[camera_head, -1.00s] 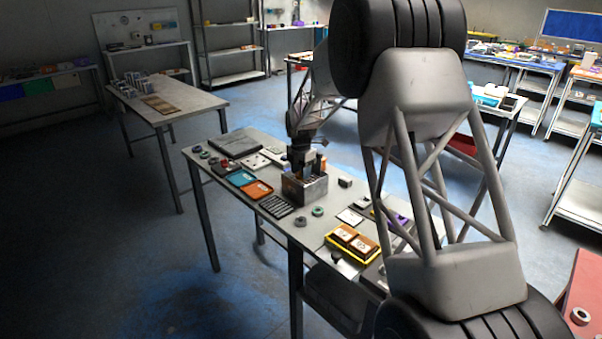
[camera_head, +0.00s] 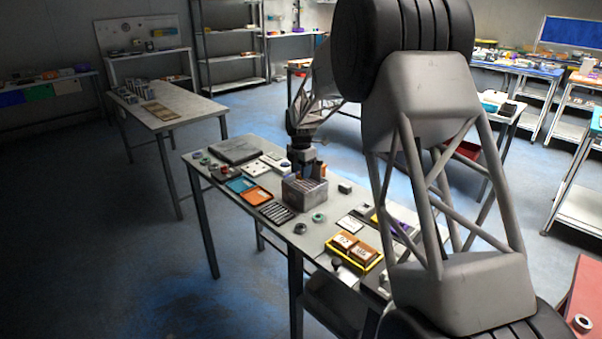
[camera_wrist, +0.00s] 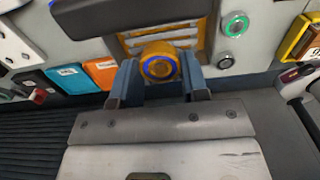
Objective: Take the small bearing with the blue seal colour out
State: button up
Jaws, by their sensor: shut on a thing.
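My gripper (camera_head: 304,176) is at the grey slotted box (camera_head: 303,196) on the workbench. In the wrist view my gripper (camera_wrist: 160,82) is shut on a round orange bearing with a blue seal ring (camera_wrist: 160,67), one finger on each side. Behind the bearing are the box's orange-lit slots (camera_wrist: 138,40). I cannot tell whether the bearing is still partly within a slot or clear of it. In the head view the bearing cannot be made out.
A green-ringed bearing (camera_wrist: 236,25) and a dark ring (camera_wrist: 225,60) lie beside the box. Orange (camera_head: 257,195) and teal (camera_head: 240,184) trays and a black rack (camera_head: 276,212) are left of it. A yellow tray (camera_head: 354,250) stands to the right.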

jog(key=shift+r, duration=0.65)
